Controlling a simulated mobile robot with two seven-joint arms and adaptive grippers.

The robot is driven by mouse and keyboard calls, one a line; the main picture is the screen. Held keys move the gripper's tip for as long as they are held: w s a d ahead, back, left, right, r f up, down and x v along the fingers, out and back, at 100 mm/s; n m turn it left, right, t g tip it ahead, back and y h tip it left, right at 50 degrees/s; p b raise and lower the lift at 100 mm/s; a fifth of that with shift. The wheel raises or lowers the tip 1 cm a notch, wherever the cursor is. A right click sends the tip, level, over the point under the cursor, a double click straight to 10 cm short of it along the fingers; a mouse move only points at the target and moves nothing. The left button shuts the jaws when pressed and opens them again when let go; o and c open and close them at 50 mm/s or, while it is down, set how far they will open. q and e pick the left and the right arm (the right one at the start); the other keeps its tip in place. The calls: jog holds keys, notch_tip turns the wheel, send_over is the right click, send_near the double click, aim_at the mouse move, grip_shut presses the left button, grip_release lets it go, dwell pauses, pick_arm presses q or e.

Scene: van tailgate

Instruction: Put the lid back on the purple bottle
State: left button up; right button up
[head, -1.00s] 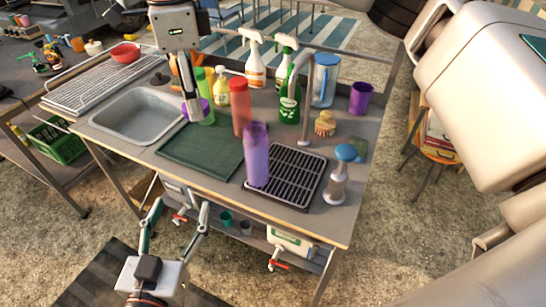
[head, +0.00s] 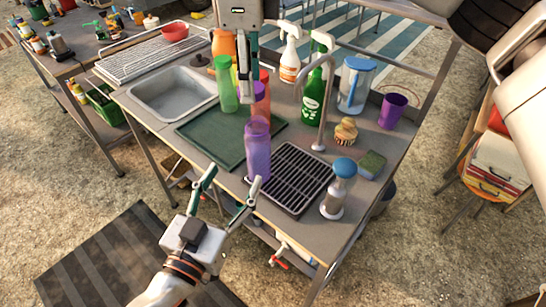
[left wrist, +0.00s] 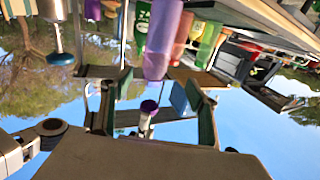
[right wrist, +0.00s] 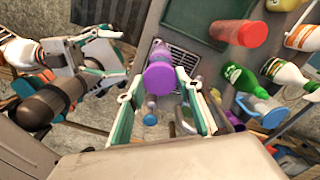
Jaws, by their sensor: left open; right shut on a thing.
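The purple bottle (head: 257,152) stands upright at the left edge of the black drying rack, with no lid seated on it. It also shows in the left wrist view (left wrist: 163,38), which looks upside down. My right gripper (head: 246,92) is shut on the purple lid (head: 262,91), above and a little behind the bottle top. The lid shows between my fingers in the right wrist view (right wrist: 158,78) and apart from the bottle mouth in the left wrist view (left wrist: 148,106). My left gripper (head: 232,181) is open and empty, in front of the counter edge, left of the bottle.
A black drying rack (head: 298,170) and a soap dispenser (head: 338,190) stand right of the bottle. A red bottle (right wrist: 240,33) and a green bottle (head: 227,85) stand behind. A faucet (head: 324,105) rises behind the rack. The dark green mat (head: 215,140) is mostly clear.

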aim_at(253, 150)
jog(key=shift+d, duration=0.35)
pick_arm(q)
jog(key=shift+d, duration=0.5)
jog(key=x, duration=1.2)
jog(key=shift+c, duration=0.4)
grip_shut()
pick_arm(e)
jog(key=shift+f, duration=2.5)
jog(key=shift+f, duration=0.1)
